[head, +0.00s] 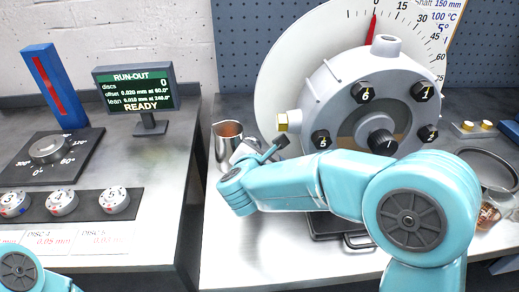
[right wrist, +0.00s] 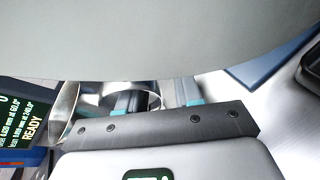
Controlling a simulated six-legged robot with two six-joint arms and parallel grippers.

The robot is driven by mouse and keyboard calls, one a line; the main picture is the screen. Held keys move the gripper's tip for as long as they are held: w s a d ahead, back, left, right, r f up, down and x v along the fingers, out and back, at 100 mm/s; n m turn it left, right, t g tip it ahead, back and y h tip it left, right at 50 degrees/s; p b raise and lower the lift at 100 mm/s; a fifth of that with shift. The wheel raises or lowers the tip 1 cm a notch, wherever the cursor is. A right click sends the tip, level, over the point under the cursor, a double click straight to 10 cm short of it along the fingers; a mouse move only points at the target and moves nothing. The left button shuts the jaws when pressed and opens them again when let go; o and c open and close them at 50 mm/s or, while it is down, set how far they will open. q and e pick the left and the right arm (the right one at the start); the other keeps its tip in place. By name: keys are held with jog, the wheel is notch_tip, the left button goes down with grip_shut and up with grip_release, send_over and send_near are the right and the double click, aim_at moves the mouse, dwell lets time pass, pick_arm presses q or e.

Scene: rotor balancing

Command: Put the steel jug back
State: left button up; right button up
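The steel jug (head: 225,149) stands upright on the right-hand bench, just left of the big grey rotor housing, with brownish contents showing at its mouth. My right gripper (head: 268,148) is close to the jug's right side, partly in front of it. In the right wrist view its two teal-tipped fingers (right wrist: 160,103) are apart. Shiny curved metal (right wrist: 64,122), likely the jug, lies at the left there, and a shiny loop runs by the left finger. I cannot tell whether it touches. My left arm shows only at the bottom left; its gripper is out of view.
The housing (head: 338,92) with numbered black knobs and a brass fitting (head: 283,122) stands right beside my gripper. The run-out screen (head: 135,88) reads READY on the left bench. A gap separates the benches.

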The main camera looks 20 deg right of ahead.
jog(key=shift+r+p, duration=0.3)
jog(key=v, duration=1.1)
jog(key=shift+f, duration=0.15)
jog(key=shift+s+a, duration=0.2)
jog(key=shift+s, duration=0.3)
